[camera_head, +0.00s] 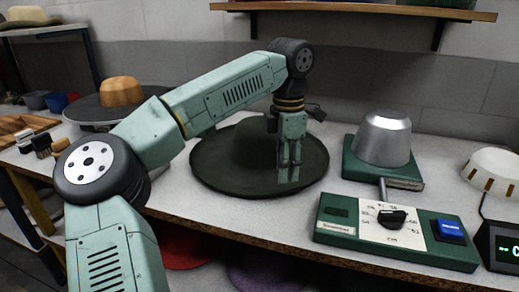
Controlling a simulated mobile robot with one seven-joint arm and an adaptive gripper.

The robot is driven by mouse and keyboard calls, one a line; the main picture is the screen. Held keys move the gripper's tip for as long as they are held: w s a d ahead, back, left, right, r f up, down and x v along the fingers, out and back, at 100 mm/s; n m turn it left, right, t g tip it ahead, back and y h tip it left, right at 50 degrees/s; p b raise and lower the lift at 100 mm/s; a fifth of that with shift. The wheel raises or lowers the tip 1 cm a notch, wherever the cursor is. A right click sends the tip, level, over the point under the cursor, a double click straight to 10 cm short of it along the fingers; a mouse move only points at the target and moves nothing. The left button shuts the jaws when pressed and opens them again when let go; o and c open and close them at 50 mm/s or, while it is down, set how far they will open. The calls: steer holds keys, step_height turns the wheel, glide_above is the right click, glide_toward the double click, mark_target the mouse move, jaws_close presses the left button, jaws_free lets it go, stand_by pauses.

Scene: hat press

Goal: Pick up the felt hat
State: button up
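The felt hat (225,160) looks like a wide, dark green disc with a broad brim, lying flat on the light worktable in the middle of the head view. My arm reaches over it from the left. My gripper (289,178) points down over the right front part of the hat. Its two fingers show close together, and I cannot tell whether they are open or have felt between them. I cannot tell whether the fingertips touch the hat. The wrist and fingers hide part of the hat's middle.
A silver hat block on a green base (382,138) stands to the right. In front of it is a green control box (395,232) with a dial and blue button. A dark round stand (90,110) with a wooden block is behind left. A shelf (350,10) hangs above.

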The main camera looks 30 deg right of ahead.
mark_target(282, 187)
step_height(282, 187, down, 6)
steer(key=shift+a+r+p, duration=0.1)
steer(key=shift+r+p, duration=0.05)
steer(key=shift+p, duration=0.45)
steer(key=shift+c, duration=0.3)
jaws_close()
